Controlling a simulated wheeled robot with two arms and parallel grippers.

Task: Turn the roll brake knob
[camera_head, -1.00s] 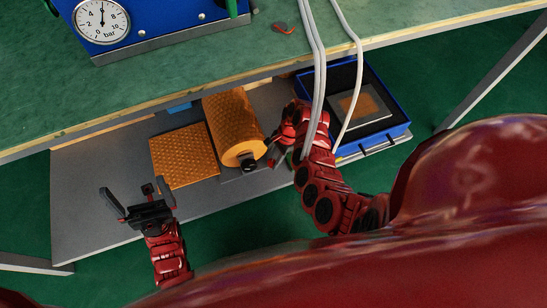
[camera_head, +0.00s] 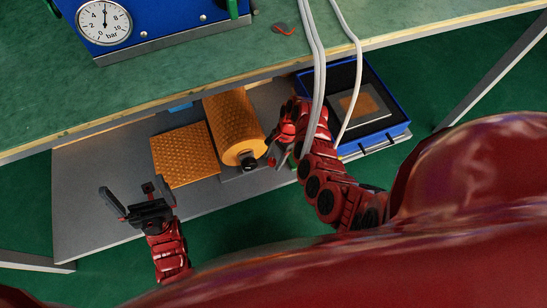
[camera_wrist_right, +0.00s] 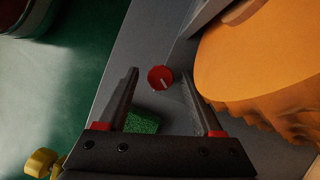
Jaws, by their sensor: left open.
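The red round knob with a white line on its face (camera_wrist_right: 160,78) shows in the right wrist view, above a grey surface beside the orange roll (camera_wrist_right: 265,60). My right gripper (camera_wrist_right: 160,74) is open, with the knob between its fingertips in the picture. A gap shows on both sides, and contact cannot be seen. In the head view the roll (camera_head: 233,122) lies on the grey lower shelf (camera_head: 100,210). My right gripper (camera_head: 276,155) is just right of the roll's near end, partly hidden by its own arm. My left gripper (camera_head: 140,200) is open and empty at the shelf's front left.
A flat orange textured sheet (camera_head: 185,156) lies left of the roll. A blue tray (camera_head: 398,110) is to the right. White cables (camera_head: 316,60) hang over my right arm. The green bench top (camera_head: 200,85) overhangs the shelf. A green block (camera_wrist_right: 143,122) shows between my right fingers.

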